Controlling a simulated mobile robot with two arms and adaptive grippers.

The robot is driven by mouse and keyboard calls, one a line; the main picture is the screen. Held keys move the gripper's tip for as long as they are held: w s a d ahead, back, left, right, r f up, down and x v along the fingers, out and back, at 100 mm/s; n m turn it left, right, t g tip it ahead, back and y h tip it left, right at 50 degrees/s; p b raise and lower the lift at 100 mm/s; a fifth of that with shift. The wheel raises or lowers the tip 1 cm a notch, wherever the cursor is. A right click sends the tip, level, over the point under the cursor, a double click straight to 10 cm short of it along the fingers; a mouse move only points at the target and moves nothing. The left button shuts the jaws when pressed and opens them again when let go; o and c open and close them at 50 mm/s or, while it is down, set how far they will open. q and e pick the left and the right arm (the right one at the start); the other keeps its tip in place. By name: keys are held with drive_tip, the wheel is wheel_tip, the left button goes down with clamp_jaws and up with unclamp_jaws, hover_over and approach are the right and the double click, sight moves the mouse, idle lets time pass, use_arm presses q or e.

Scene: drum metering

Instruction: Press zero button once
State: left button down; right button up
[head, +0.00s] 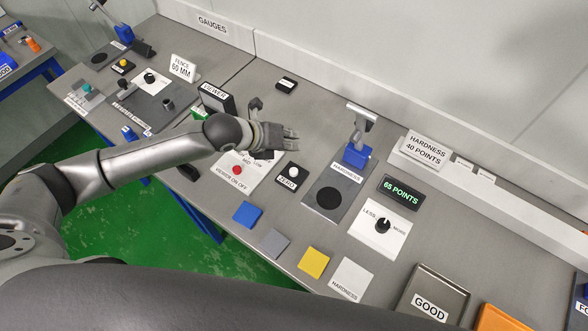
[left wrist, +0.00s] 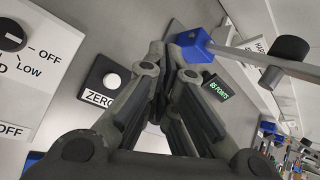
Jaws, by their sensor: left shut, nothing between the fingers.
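The zero button is a white round cap (head: 293,171) on a small black box, with a ZERO label at its front. It also shows in the left wrist view (left wrist: 112,80), left of the fingers, with its cap uncovered. My left gripper (head: 291,139) is shut and empty. In the head view it appears just behind the zero button box, over the bench. In the left wrist view its fingertips (left wrist: 172,50) come together to the right of the box, apart from it in the picture. I cannot tell its exact height above the bench.
The viewer panel (head: 235,184) with a red button lies left of the zero box. A hardness tester with a blue head (head: 356,155) stands to the right, beside a display reading 65 POINTS (head: 401,192). Blue, grey, yellow and white plates lie in front.

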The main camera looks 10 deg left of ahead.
use_arm(q)
drive_tip(key=f+b, duration=0.1)
drive_tip(key=b, duration=0.6)
hover_over(291, 168)
wheel_tip(291, 168, down, 6)
drive_tip(key=shift+f, duration=0.85)
drive_tip(key=shift+f, duration=0.1)
idle(0.3)
drive_tip(key=shift+f, duration=0.3)
idle(0.3)
